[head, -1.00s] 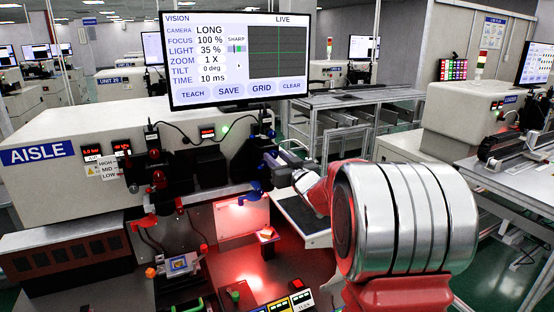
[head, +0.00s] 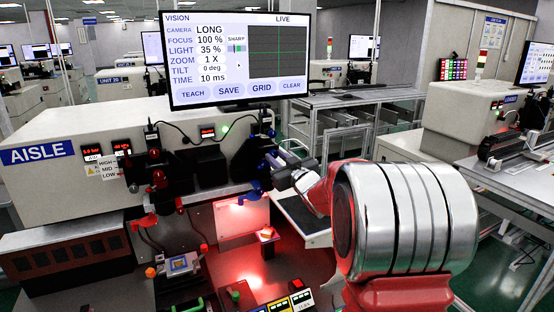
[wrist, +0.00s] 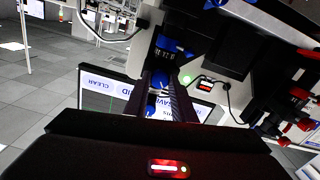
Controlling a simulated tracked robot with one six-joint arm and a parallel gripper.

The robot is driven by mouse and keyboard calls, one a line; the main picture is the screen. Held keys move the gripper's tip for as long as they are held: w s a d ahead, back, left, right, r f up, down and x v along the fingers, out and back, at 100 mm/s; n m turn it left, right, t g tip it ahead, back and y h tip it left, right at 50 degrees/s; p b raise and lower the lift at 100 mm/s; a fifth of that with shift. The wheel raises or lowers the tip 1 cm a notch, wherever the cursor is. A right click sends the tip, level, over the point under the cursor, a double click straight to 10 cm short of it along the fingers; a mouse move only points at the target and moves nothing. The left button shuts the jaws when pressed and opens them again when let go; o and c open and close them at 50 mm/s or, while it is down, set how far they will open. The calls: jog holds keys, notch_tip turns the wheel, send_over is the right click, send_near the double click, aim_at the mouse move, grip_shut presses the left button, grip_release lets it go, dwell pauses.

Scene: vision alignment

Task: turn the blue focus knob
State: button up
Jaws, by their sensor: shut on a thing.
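The blue focus knob (wrist: 160,80) sits between the two dark fingers of my gripper (wrist: 160,76) in the wrist view. The fingers are shut on it from both sides. In the head view my gripper (head: 276,160) reaches from the right to the dark camera unit (head: 243,155) under the monitor, and its fingertips are at the blue parts there. The grip itself is too small to see clearly in that view. Another blue knob (wrist: 170,46) lies beyond the fingers in the wrist view. The monitor (head: 238,60) reads FOCUS 100 % and shows a SHARP bar.
A second unit with red knobs (head: 155,165) stands to the left on the beige housing. A blue lever (head: 250,192) hangs below my gripper. A lit white panel (head: 240,218) and a red-lit bench surface (head: 235,265) are below. The monitor hangs close above.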

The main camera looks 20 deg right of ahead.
jog(key=o, duration=1.1)
jog(key=shift+c, duration=0.2)
jog(key=s, duration=1.3)
jog(key=shift+s, duration=0.4)
jog(key=shift+f, duration=0.15)
